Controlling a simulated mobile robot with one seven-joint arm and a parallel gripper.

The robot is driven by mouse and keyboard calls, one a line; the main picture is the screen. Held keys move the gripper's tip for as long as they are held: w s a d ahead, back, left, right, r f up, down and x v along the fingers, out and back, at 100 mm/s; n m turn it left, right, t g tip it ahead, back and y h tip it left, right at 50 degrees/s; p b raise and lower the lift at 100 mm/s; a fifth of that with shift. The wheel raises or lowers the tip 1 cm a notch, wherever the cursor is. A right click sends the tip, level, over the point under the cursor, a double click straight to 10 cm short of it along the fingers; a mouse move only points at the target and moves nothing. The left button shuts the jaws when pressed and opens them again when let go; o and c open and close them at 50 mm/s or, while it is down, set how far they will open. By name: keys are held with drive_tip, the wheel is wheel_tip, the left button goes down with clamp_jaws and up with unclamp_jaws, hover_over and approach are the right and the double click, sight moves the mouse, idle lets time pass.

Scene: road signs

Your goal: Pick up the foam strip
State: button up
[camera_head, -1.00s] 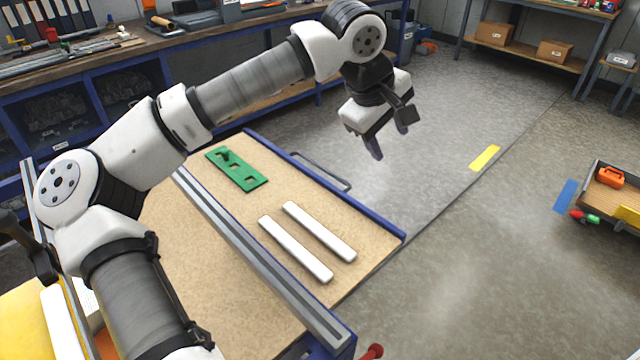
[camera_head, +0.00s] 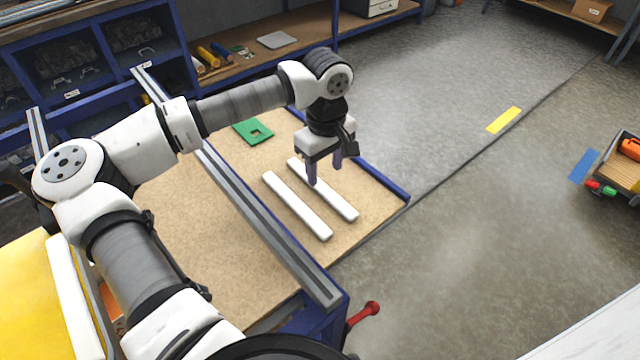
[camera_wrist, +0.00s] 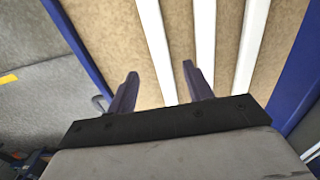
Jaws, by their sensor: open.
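Two long white strips lie side by side on the tan board (camera_head: 240,235); I take these to be foam strips. The right one (camera_head: 342,208) runs beneath my gripper (camera_head: 325,174), and the left one (camera_head: 297,206) lies parallel to it, apart. My gripper points down, open and empty. In the wrist view, one strip (camera_wrist: 156,50) passes between the two open fingers (camera_wrist: 160,75), and the other strip (camera_wrist: 205,40) is just right of the right finger. How far the fingertips are above the board is hard to tell.
A green plate with a cutout (camera_head: 254,131) lies on the board behind the strips, partly hidden by my arm. A grey rail (camera_head: 265,235) crosses the board to the left. A blue rim (camera_head: 385,184) edges it at right. A cart (camera_head: 622,165) stands far right.

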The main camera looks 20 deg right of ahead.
sight(323, 188)
drive_tip(key=shift+w+a+f+p, duration=0.15)
drive_tip(key=shift+f+p, duration=0.85)
drive_tip(key=shift+f, duration=1.7)
drive_tip(key=c, duration=1.1)
